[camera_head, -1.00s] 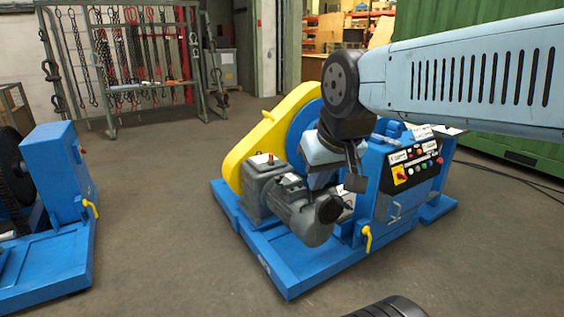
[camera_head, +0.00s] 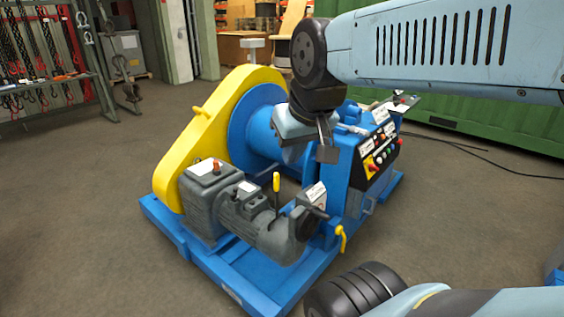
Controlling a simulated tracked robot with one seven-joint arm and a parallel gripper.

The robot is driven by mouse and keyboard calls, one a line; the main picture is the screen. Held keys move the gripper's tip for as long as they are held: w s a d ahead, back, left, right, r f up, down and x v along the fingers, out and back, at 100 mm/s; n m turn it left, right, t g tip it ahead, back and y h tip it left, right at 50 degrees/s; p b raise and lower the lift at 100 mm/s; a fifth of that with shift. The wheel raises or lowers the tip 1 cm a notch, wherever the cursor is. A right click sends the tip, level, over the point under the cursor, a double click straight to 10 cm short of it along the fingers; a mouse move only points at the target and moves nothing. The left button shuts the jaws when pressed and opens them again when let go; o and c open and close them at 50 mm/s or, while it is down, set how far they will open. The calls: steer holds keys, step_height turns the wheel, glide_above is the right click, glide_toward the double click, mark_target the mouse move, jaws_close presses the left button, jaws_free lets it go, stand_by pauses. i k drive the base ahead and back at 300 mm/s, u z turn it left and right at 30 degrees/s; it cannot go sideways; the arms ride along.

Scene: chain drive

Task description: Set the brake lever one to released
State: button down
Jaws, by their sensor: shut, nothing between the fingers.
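The blue winch machine with the yellow chain guard (camera_head: 222,125) stands at the centre. A lever with a yellow grip (camera_head: 276,182) stands upright beside the grey motor (camera_head: 262,222). A yellow handle (camera_head: 341,238) hangs at the front corner of the blue frame, below the control box. No label shows which of these is brake lever one. My gripper (camera_head: 327,153) is shut and empty. In the picture it is above and right of the upright lever, in front of the control box's left side; the depth gap is hard to judge.
The control panel (camera_head: 381,153) has a red-and-yellow switch and several buttons. A chain rack (camera_head: 95,85) stands at the back left, and a green container (camera_head: 480,128) at the back right. Cables lie on the floor at right. Floor at front left is clear.

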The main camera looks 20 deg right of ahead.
mark_target(276, 174)
steer(key=z, duration=0.2)
steer(key=i, duration=0.6)
steer(key=z, duration=0.4)
steer(key=k, duration=0.9)
steer(key=z, duration=0.2)
steer(key=i, duration=0.9)
steer(key=u, duration=0.1)
